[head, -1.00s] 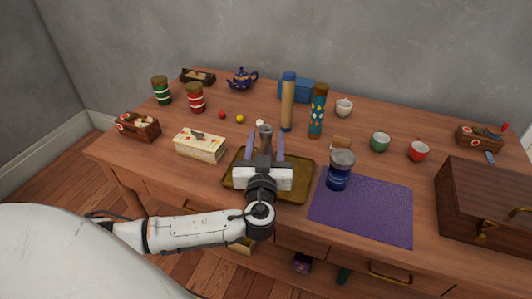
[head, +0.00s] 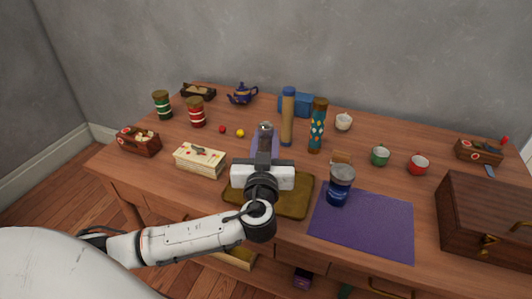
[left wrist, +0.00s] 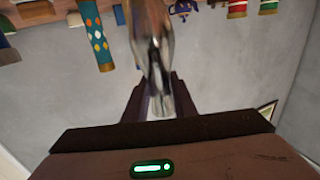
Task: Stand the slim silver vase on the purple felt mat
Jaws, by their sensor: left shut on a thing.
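The slim silver vase (head: 265,130) is held upright between the fingers of my left gripper (head: 265,147). It appears raised above the brass tray (head: 298,205); its lower part is hidden behind the gripper. In the left wrist view the shiny vase (left wrist: 157,50) lies between the two dark fingers (left wrist: 160,98). The purple felt mat (head: 375,228) lies flat at the table's front, right of the tray. A dark blue jar with a grey lid (head: 340,190) stands at the mat's back left corner. My right gripper is not in view.
A wooden chest (head: 490,220) stands right of the mat. A cream box (head: 200,158) is left of the tray. Most of the mat is clear.

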